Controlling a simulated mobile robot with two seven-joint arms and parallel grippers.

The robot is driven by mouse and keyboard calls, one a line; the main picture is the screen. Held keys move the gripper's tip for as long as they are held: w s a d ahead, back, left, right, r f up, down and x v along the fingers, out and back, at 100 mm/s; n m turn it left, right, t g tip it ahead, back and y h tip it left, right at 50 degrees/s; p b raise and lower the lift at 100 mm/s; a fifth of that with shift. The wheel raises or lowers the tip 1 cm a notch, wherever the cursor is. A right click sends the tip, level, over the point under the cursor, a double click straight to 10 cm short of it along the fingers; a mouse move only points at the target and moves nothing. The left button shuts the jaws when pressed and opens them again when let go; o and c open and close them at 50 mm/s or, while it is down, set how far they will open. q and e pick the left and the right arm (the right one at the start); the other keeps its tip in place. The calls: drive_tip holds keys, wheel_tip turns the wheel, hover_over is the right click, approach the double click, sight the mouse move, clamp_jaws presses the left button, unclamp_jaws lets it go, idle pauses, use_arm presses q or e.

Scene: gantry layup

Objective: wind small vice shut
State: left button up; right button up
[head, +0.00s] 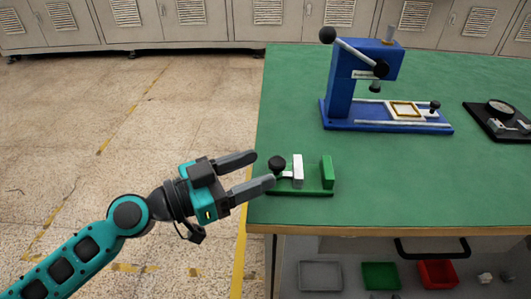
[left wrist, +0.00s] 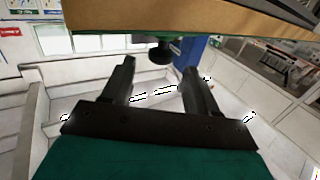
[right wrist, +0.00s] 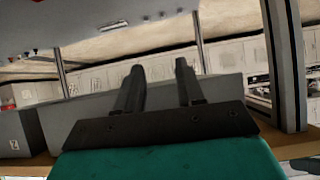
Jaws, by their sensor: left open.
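The small vice has a green base (head: 305,193), a green fixed jaw (head: 327,171) and a pale moving jaw (head: 298,170), with a clear gap between the jaws. It sits at the bench's near left corner. Its black knob (head: 276,163) is at the vice's left end. My left gripper (head: 263,169) is open and empty, its fingertips just left of the knob, one finger in front and one behind. The left wrist view shows the knob (left wrist: 160,53) ahead, between the fingertip directions. My right gripper (right wrist: 159,65) shows only in its wrist view, fingers apart and empty.
A blue press (head: 345,85) with a lever stands farther back on the green bench (head: 420,190). A black fixture (head: 500,118) lies at the right. Bins, including a red one (head: 437,273), sit on the shelf below. Floor at left is clear.

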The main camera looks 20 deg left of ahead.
sight(269, 165)
use_arm(q)
drive_tip(key=shift+p+x, duration=0.5)
drive_tip(key=shift+x, duration=1)
use_arm(e)
drive_tip(key=shift+a+r, duration=0.1)
drive_tip(key=shift+r, duration=0.8)
use_arm(q)
drive_tip(key=shift+c, duration=0.4)
